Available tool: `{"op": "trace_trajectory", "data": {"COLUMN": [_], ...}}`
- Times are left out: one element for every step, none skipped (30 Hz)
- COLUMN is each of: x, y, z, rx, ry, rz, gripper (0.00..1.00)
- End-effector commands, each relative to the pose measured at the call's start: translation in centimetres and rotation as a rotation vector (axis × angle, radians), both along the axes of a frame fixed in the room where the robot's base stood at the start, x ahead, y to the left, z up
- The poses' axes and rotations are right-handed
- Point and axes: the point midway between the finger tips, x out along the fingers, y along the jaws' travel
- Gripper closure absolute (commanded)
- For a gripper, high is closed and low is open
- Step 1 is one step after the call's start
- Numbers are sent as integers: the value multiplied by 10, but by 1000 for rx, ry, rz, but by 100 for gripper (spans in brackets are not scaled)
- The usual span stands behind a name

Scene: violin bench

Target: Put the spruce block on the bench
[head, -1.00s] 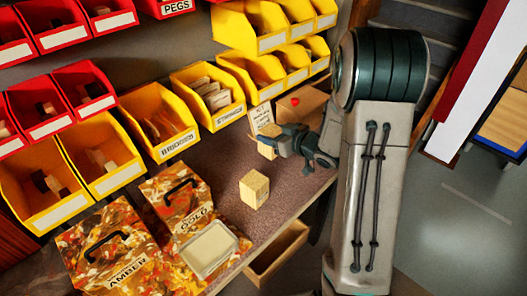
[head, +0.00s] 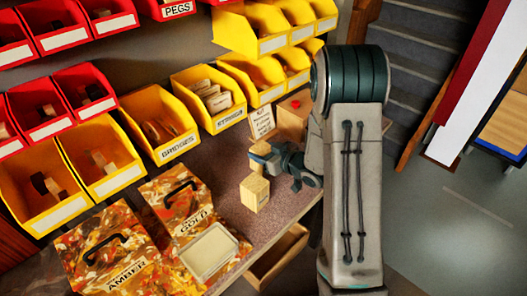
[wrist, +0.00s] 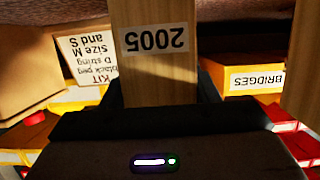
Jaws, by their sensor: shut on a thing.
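My gripper (head: 268,158) is shut on a pale wooden block (head: 259,151), taken as the spruce block. In the wrist view the held block (wrist: 152,82) stands between the jaws, with a white label reading 2005 upside down. Its far end is cut off by the picture's edge. A second pale block (head: 255,194) stands on the bench (head: 225,160), just below the held one in the head view. I cannot tell whether the held block touches the bench or the second block.
Yellow bins, among them the bridges bin (head: 160,125), line the bench's back. Amber (head: 110,245) and gold cases and a pale tray (head: 210,250) lie at front left.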

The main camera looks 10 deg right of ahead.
Motion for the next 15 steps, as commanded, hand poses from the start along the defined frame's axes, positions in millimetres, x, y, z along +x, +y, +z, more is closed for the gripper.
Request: {"op": "trace_trajectory", "data": {"x": [0, 0, 0, 0, 0, 0, 0, 0, 0, 0, 0, 0, 0, 0, 0], "y": [0, 0, 0, 0, 0, 0, 0, 0, 0, 0, 0, 0, 0, 0, 0], "z": [-3, -4, -2, -2, -2, -2, -2, -2, -2, -2, -2, -2, -1, -1, 1], "rx": [1, 1, 0, 0, 0, 0, 0, 0, 0, 0, 0, 0, 0, 0, 0], "ry": [-1, -1, 0, 0, 0, 0, 0, 0, 0, 0, 0, 0, 0, 0, 0], "rz": [0, 0, 0, 0, 0, 0, 0, 0, 0, 0, 0, 0, 0, 0, 0], "gripper": [72, 72, 35, 26, 24, 24, 24, 24, 24, 24, 24, 24, 24, 24, 24]}}
